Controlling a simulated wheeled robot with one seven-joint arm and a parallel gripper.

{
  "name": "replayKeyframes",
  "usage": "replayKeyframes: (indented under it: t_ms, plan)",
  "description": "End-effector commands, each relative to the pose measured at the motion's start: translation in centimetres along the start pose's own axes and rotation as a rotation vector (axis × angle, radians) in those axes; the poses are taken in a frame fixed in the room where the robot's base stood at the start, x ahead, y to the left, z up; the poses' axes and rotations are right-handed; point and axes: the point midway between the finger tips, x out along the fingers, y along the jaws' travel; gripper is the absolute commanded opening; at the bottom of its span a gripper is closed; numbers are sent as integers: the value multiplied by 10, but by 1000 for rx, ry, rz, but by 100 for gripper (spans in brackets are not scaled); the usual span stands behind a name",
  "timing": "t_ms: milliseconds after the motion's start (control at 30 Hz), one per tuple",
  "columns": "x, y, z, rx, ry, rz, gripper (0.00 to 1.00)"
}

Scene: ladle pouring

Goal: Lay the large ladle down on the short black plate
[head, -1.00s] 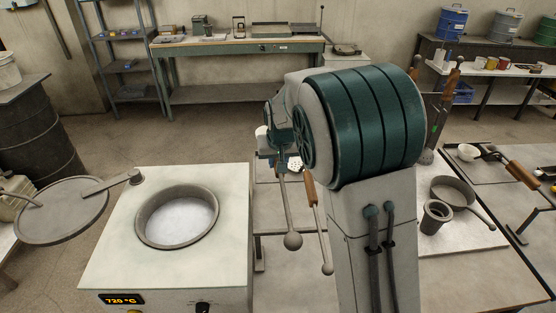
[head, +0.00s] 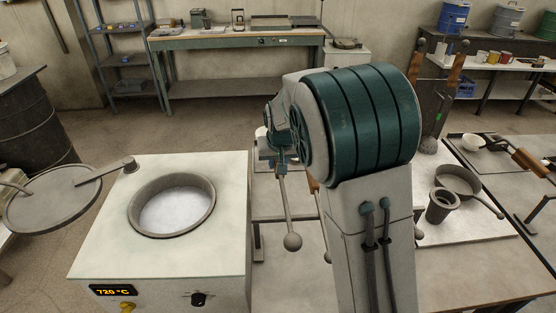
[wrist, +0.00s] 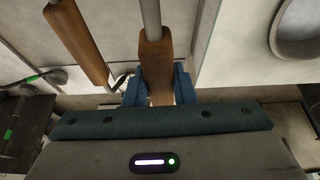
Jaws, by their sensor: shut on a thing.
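My gripper (wrist: 158,90) has its blue fingers shut on the wooden handle of the large ladle (wrist: 154,60), seen in the wrist view. In the head view its metal rod and round end (head: 292,242) hang down to the right of the furnace. A second wooden-handled tool (wrist: 78,40) is close beside it, apart from the fingers. In the head view that tool is mostly hidden by my arm. A dark plate (head: 487,163) lies on the right table; I cannot tell whether it is the short one.
The furnace (head: 110,220) with its round open bath stands at left, its lid (head: 55,200) swung aside. A pan (head: 458,180) and a dark cup (head: 442,206) sit on the right table. An upright dark rack (head: 432,105) holds wooden-handled tools behind them.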

Motion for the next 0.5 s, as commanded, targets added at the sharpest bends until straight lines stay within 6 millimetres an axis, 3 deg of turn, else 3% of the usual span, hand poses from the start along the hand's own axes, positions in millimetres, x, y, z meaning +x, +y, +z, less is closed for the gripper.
replayKeyframes:
  t_ms: [500]
  plan:
    - [38,0,14,0,5,0,0]
